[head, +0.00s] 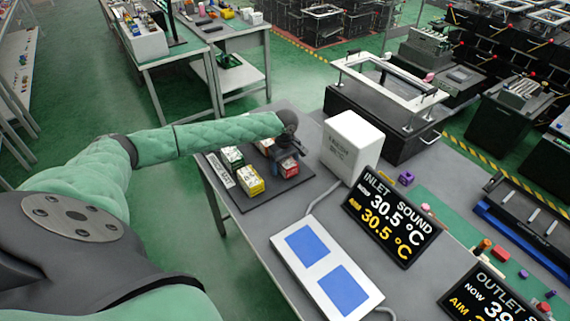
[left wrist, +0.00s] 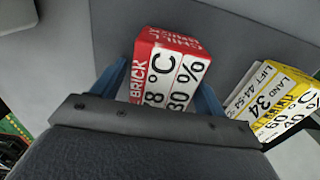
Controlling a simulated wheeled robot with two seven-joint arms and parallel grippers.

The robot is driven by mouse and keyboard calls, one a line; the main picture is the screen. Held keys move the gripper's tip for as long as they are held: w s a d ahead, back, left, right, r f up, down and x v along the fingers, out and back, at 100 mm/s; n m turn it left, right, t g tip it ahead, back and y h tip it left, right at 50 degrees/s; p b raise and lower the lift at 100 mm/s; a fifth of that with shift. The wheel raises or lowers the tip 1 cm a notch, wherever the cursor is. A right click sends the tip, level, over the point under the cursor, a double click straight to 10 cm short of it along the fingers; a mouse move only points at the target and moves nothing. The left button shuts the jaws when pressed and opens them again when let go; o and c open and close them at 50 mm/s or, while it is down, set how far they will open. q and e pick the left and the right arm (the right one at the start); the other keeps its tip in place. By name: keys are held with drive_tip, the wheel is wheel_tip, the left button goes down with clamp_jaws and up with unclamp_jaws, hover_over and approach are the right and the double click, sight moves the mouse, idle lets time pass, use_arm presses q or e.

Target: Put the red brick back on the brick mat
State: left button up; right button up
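The red brick (left wrist: 170,70), red and white with "CHILL BRICK" lettering, sits between the two blue fingers of my left gripper (left wrist: 165,92) in the left wrist view. The fingers lie close along both its sides; whether they press on it is unclear. In the head view my left gripper (head: 286,152) is low over the right part of the dark brick mat (head: 262,201), with a red brick (head: 289,167) just under it. Any gap between that brick and the mat is hidden. My right gripper is not in view.
A white box (head: 350,146), a temperature display (head: 390,215) and a blue-padded panel (head: 326,270) occupy the table nearby.

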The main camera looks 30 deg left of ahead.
use_arm(q)
drive_tip(key=shift+r, duration=0.1)
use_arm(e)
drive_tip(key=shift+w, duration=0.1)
use_arm(q)
drive_tip(key=shift+r, duration=0.3)
wheel_tip(320, 180, up, 10)
drive_tip(key=b, duration=0.4)
drive_tip(key=shift+r, duration=0.75)
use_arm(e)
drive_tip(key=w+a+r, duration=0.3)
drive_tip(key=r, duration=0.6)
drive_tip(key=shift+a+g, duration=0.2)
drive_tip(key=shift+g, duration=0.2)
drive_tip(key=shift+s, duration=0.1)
